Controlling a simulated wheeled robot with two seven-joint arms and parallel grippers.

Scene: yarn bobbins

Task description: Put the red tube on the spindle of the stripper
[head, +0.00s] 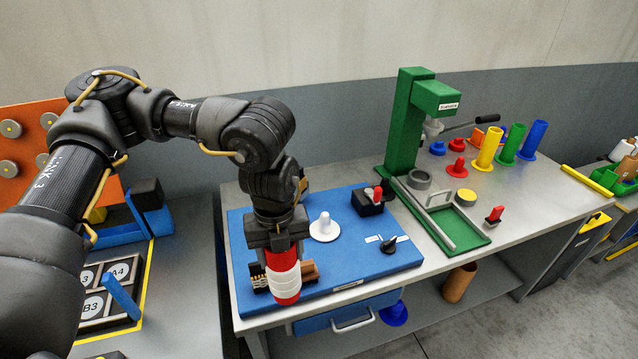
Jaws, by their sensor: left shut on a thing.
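My left gripper (280,236) points down over the front left of a blue board and is shut on the red tube (286,292). The tube hangs roughly upright and has a white band around its middle. A white spindle (325,222) on a round white base stands on the blue board (330,262), a little behind and to the right of the tube, clear of it. The board's label is too small to read, so I cannot confirm it is the stripper. The gripper hides the tube's top. My right gripper is out of view.
A black box with a red button (370,205) and a black knob (389,244) are on the board. A green press (405,130) with a tray stands to the right. A marked tray (110,290) lies left.

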